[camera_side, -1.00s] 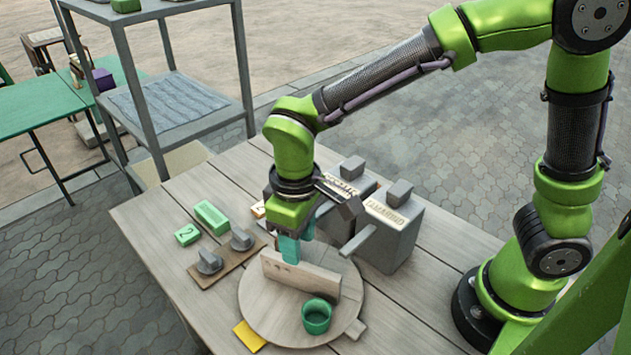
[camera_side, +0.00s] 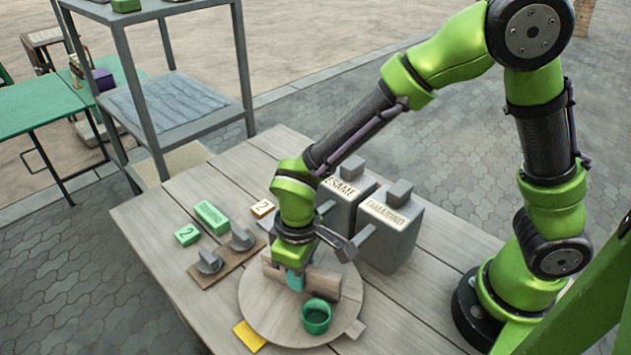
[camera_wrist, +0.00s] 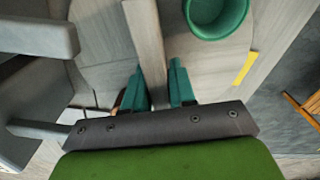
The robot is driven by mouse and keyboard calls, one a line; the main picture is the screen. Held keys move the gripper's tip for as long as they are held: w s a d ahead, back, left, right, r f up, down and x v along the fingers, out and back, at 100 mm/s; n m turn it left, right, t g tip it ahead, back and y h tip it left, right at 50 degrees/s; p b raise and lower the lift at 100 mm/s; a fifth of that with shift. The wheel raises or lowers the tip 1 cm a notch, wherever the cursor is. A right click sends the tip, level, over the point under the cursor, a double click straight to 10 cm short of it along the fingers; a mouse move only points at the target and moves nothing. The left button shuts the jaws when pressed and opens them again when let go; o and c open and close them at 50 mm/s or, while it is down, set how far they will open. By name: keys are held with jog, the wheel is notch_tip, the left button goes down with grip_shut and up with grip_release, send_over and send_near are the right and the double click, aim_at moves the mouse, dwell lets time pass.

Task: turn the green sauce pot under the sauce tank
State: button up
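The green sauce pot (camera_side: 316,318) stands upright on the front of a round wooden turntable (camera_side: 262,312); it also shows at the top of the wrist view (camera_wrist: 215,14). A wooden upright board (camera_side: 325,284) crosses the turntable behind the pot. My gripper (camera_side: 296,281) points down at the board's left part. In the wrist view its teal fingers (camera_wrist: 158,90) are apart, one each side of the board (camera_wrist: 145,40); whether they press on it is unclear. Two grey sauce tanks, sesame (camera_side: 346,192) and one with a partly legible label (camera_side: 390,228), stand behind the turntable.
Left of the turntable, two grey knobs (camera_side: 242,240) sit on a brown base beside green blocks (camera_side: 211,217). A yellow piece (camera_side: 249,336) lies at the turntable's front left edge. A numbered tile (camera_side: 262,208) lies near the sesame tank.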

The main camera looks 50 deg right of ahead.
grip_shut()
jog(key=shift+n, duration=7.7)
jog(key=shift+o, duration=2.1)
grip_release()
